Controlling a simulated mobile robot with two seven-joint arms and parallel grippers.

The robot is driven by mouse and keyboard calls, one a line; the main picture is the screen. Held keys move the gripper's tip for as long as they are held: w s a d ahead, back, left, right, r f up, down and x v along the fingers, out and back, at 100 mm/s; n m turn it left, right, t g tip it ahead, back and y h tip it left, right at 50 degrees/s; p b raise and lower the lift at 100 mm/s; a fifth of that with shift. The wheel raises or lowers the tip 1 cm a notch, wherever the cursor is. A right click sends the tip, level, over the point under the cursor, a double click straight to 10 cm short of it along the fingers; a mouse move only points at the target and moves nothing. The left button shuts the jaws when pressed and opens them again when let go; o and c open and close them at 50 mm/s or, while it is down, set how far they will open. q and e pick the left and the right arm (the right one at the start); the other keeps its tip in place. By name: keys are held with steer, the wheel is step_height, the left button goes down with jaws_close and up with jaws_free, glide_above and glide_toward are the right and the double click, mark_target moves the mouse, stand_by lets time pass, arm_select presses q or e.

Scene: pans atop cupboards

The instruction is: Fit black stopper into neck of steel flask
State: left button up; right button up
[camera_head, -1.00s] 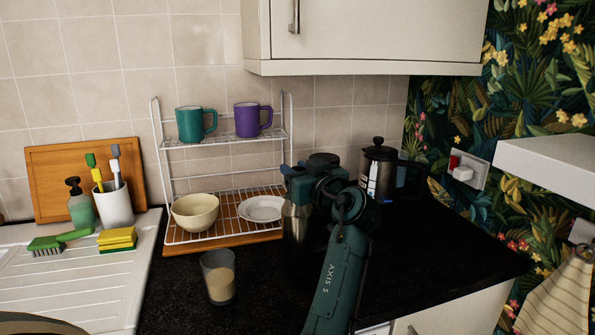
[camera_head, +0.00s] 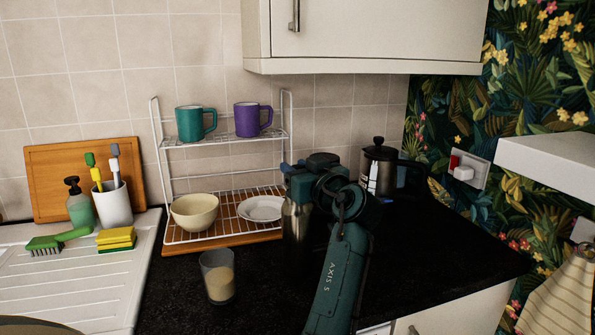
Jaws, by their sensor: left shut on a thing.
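The steel flask (camera_head: 292,222) stands upright on the black worktop, just right of the wire rack. Its lower part is dark and its neck is hidden behind my left gripper. My left gripper (camera_head: 296,178) is right at the top of the flask, with the teal arm reaching up from the bottom. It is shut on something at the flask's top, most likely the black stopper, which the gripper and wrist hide. I cannot tell whether the stopper sits in the neck or above it. My right gripper is not in view.
A wire rack (camera_head: 165,190) with mugs, a bowl and a plate stands close left of the flask. A black-lidded coffee press (camera_head: 379,165) is behind right. A glass (camera_head: 218,277) stands in front left. The worktop (camera_head: 440,250) is clear at right.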

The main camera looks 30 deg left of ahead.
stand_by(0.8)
arm_select(q)
steer(key=shift+f+b, duration=0.1)
steer(key=shift+b, duration=0.2)
steer(key=shift+f+b, duration=1.15)
steer(key=shift+f, duration=0.1)
steer(key=o, duration=1.1)
